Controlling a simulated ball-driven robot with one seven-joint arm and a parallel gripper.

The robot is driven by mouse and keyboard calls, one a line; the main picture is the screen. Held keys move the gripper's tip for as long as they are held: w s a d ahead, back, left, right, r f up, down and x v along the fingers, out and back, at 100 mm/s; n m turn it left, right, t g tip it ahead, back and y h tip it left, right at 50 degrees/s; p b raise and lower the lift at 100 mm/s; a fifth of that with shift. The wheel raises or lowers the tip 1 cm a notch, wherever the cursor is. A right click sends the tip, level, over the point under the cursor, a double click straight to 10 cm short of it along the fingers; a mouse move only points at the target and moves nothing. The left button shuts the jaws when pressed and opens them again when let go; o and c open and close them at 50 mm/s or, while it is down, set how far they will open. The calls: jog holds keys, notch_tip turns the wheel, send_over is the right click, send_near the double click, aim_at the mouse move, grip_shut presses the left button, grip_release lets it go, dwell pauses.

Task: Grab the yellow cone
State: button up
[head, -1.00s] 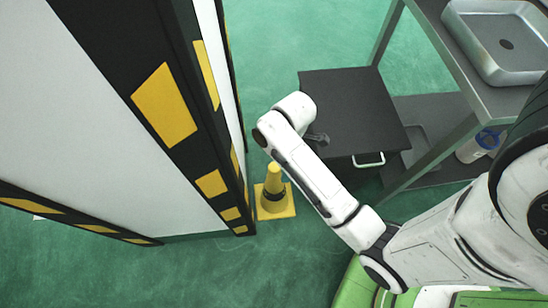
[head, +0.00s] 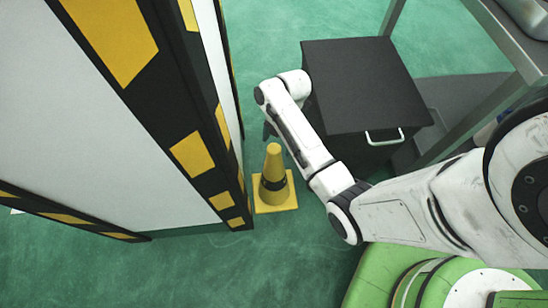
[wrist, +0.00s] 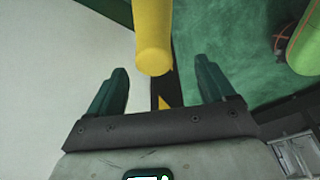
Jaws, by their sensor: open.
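The yellow cone (head: 273,164) stands upright on its square base on the green floor, with a dark band around its lower part. My gripper (wrist: 161,65) is open and empty, its two dark green fingers spread apart. In the wrist view the cone's upper part (wrist: 153,38) comes in from the top, in line with the gap between the fingers. In the head view the fingers (head: 268,131) show only partly behind my arm, close to the cone's top. I cannot tell whether they touch it.
A white panel with black and yellow striped edging (head: 193,152) rises close to the cone's left. A black cabinet (head: 360,85) with a white handle stands behind and to the right. A grey metal bench (head: 515,35) is at the upper right. Green floor is open in front.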

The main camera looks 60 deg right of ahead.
aim_at(275, 147)
jog(key=x, duration=0.2)
jog(key=b+x, duration=0.1)
jog(key=x, duration=0.1)
jog(key=b+x, duration=0.1)
jog(key=shift+w+d+f, duration=0.15)
jog(key=shift+w+f, duration=0.15)
jog(key=shift+f, duration=0.15)
jog(key=shift+c, duration=0.5)
grip_shut()
jog(key=shift+r, duration=0.1)
